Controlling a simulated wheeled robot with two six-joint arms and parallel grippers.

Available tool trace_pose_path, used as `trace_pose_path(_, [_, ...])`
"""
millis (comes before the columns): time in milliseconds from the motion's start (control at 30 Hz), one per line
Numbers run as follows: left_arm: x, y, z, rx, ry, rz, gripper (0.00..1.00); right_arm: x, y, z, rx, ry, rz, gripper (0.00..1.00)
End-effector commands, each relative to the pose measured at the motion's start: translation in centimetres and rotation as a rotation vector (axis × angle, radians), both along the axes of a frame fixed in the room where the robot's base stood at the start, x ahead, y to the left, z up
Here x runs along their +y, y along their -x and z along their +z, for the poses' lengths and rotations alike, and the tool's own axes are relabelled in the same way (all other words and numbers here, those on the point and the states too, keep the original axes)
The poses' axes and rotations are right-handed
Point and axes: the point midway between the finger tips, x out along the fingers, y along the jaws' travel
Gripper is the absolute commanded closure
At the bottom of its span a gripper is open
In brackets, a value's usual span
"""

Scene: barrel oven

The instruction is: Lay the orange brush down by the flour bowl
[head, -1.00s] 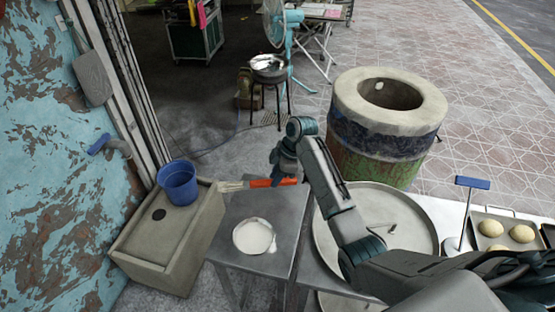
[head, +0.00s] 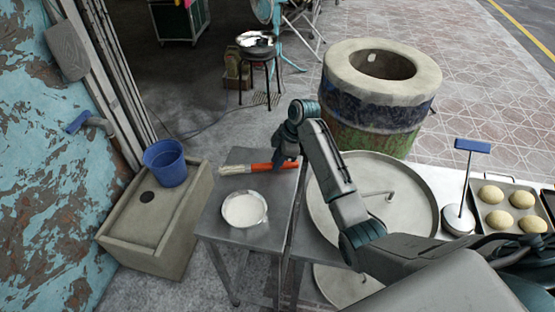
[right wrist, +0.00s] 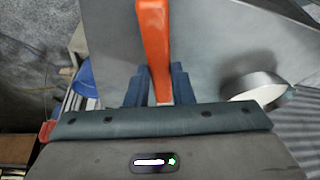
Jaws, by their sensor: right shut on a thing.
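The orange brush (head: 258,167) lies level over the back part of the small steel table (head: 222,226), its pale bristles pointing left. I cannot tell whether it touches the table top. My right gripper (head: 284,160) is shut on the right end of its handle. In the right wrist view, the orange handle (right wrist: 154,45) sits between the fingers (right wrist: 155,88). The flour bowl (head: 244,209), round with white flour, stands on the same table just in front of the brush. It also shows in the right wrist view (right wrist: 252,88), right of the gripper. My left gripper is out of view.
A blue bucket (head: 165,163) stands on a stone sink block (head: 185,232) left of the table. A large round tray (head: 410,214) lies close on the right. The barrel oven (head: 376,115) stands behind it. Dough balls on a tray (head: 503,237) are far right.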

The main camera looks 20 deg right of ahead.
Motion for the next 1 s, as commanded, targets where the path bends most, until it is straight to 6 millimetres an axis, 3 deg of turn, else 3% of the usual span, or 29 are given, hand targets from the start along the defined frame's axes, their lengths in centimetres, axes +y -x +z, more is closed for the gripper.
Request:
trace_pose_path(667, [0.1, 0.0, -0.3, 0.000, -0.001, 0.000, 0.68, 0.0, 0.0, -1.0, 0.001, 0.000, 0.000, 1.00])
trace_pose_path(700, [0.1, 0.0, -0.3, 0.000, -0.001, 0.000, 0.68, 0.0, 0.0, -1.0, 0.000, 0.000, 0.000, 0.71])
trace_pose_path(800, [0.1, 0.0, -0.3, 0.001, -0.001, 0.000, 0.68, 0.0, 0.0, -1.0, 0.000, 0.000, 0.000, 0.54])
trace_pose_path(1000, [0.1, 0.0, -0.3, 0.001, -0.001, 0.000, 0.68, 0.0, 0.0, -1.0, 0.000, 0.000, 0.000, 0.54])
